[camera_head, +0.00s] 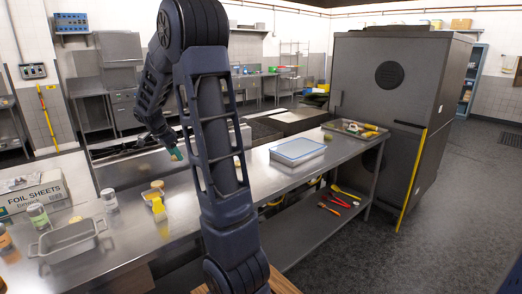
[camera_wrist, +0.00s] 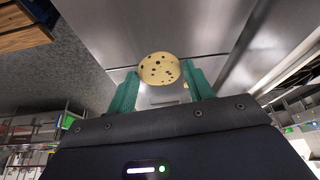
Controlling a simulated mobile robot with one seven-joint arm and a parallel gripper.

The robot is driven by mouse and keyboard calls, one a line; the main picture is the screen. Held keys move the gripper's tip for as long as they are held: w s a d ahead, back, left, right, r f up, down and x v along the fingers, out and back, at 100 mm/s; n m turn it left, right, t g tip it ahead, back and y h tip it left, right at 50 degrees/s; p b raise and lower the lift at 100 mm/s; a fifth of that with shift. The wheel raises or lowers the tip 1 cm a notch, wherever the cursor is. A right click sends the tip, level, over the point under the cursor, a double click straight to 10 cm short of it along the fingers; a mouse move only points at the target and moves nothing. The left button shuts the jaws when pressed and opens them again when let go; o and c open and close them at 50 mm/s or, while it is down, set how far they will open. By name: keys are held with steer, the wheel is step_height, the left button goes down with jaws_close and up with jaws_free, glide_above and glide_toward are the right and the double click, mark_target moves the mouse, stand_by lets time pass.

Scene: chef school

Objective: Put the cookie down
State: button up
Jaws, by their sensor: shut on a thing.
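The cookie (camera_wrist: 159,69) is round and pale with dark chips. In the wrist view it sits between the green fingertips of my gripper (camera_wrist: 160,82), which is shut on it. In the head view my gripper (camera_head: 176,153) is above the metal counter (camera_head: 262,182), left of my arm's near link. I cannot make out the cookie there.
A baking tin (camera_head: 70,240), a foil box (camera_head: 33,193) and small jars (camera_head: 109,199) stand at the counter's left. A yellow item (camera_head: 158,208) stands near the middle. A lidded container (camera_head: 298,151) and a tray (camera_head: 355,130) lie to the right, with bare counter between.

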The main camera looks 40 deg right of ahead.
steer(key=w+d, duration=0.2)
steer(key=d, duration=1)
steer(key=m, duration=0.1)
glide_above(278, 173)
steer(key=a, duration=0.2)
steer(key=f, duration=1.9)
steer(key=shift+d+f, duration=0.2)
steer(key=shift+f, duration=0.2)
steer(key=shift+s, duration=0.1)
steer(key=o, duration=0.9)
steer(key=shift+f, duration=0.15)
steer(key=shift+o, duration=0.2)
